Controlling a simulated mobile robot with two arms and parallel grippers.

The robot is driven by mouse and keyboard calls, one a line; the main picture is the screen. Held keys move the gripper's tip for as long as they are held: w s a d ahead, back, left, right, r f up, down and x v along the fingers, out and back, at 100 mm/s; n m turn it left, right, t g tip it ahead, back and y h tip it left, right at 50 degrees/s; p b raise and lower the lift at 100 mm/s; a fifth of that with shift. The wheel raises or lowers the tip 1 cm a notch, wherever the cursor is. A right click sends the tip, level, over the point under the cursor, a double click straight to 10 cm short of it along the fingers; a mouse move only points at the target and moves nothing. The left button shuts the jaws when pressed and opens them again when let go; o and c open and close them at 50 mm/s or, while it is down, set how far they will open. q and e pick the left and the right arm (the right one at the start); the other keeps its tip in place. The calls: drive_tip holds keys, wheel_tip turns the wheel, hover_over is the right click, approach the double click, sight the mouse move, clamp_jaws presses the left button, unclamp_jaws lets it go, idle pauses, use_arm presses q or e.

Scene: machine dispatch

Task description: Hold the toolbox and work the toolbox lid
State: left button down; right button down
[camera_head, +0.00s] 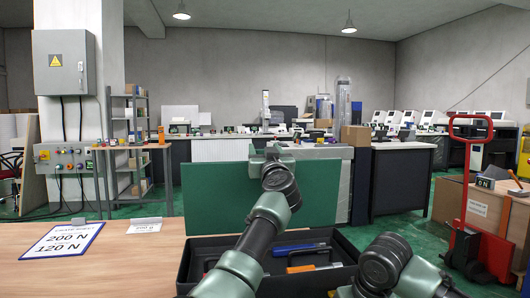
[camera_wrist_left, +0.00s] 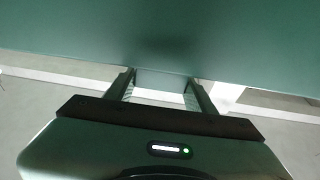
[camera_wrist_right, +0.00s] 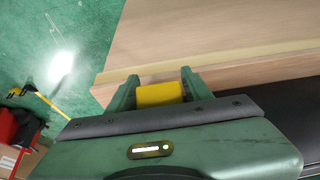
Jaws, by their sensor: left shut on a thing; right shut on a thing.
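The black toolbox (camera_head: 348,249) stands on the wooden table with its green lid (camera_head: 215,200) raised about upright at its far side. My left gripper (camera_head: 272,152) is shut on the lid's top edge; in the left wrist view its fingers (camera_wrist_left: 160,88) meet the green lid panel (camera_wrist_left: 160,40). My right gripper (camera_wrist_right: 160,88) is shut on a yellow block-like part, probably a handle on the toolbox (camera_wrist_right: 160,94). In the head view my right forearm hides that gripper and the toolbox's right front. Blue (camera_head: 297,248) and orange (camera_head: 300,269) tools lie inside the box.
The wooden table (camera_head: 120,268) is clear to the left, apart from a force sign (camera_head: 62,240) and a small card (camera_head: 145,226). A red pallet jack (camera_head: 470,215) and cardboard boxes (camera_head: 450,200) stand on the floor at the right. Benches with machines line the back.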

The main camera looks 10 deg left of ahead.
use_arm(q)
drive_tip(key=shift+a+f, duration=0.1)
drive_tip(key=c, duration=0.5)
unclamp_jaws()
drive_tip(key=shift+s, duration=0.1)
drive_tip(key=shift+s+t, duration=0.3)
drive_tip(key=shift+s, duration=0.25)
drive_tip(key=f+v, duration=0.1)
drive_tip(key=v, duration=1.4)
drive_tip(key=shift+t, duration=0.4)
drive_tip(key=shift+s+d+f, duration=0.5)
drive_tip(key=shift+s+f, duration=0.8)
drive_tip(key=shift+f, duration=1.15)
drive_tip(key=shift+s+d+f, duration=0.5)
drive_tip(key=shift+s+f, duration=0.8)
drive_tip(key=shift+f, duration=1.15)
drive_tip(key=shift+s+d+f, duration=0.5)
drive_tip(key=shift+s+f, duration=0.8)
drive_tip(key=shift+f, duration=1.2)
